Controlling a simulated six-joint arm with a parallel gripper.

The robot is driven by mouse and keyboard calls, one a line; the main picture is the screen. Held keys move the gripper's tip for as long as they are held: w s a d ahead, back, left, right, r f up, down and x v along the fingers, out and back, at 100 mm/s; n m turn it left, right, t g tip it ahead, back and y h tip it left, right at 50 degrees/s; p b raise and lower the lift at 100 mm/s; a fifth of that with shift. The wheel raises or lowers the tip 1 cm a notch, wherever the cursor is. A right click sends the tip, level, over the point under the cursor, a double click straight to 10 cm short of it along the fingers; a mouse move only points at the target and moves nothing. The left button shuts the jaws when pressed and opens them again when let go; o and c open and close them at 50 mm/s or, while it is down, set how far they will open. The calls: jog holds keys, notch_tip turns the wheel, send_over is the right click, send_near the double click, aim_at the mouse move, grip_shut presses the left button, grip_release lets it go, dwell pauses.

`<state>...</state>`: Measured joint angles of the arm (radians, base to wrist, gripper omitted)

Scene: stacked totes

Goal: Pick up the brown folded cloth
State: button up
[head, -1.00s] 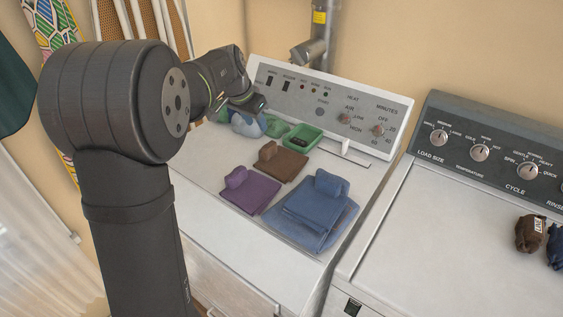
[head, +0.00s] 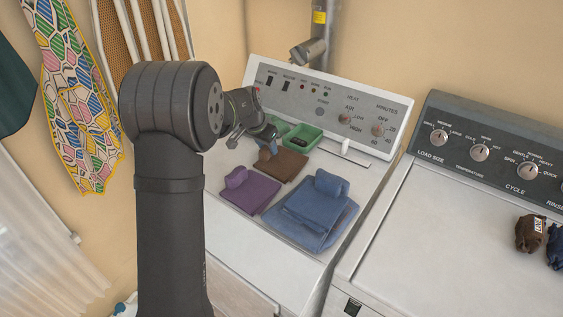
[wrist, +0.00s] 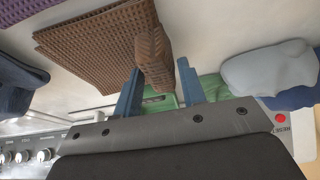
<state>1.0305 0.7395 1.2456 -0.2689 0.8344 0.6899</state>
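The brown folded cloth (head: 286,167) lies flat on the white dryer top, with a raised roll at its back left. It also shows upside down in the wrist view (wrist: 95,38), where the roll stands up toward my gripper. My gripper (head: 266,152) is at the roll end of the cloth and partly covers it in the head view. In the wrist view my gripper (wrist: 160,85) has its two blue fingers apart, with the roll between their tips. The left finger is close to the roll; a gap shows on the right. I cannot tell whether either finger touches it.
A purple cloth (head: 250,190) and a blue cloth (head: 308,215) lie in front of the brown one. A green tray (head: 314,134) holding a dark item sits behind it, near the control panel (head: 290,98). A light grey bundle (wrist: 265,70) is close on the right in the wrist view.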

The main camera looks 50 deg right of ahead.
grip_shut()
jog(key=shift+r, duration=0.2)
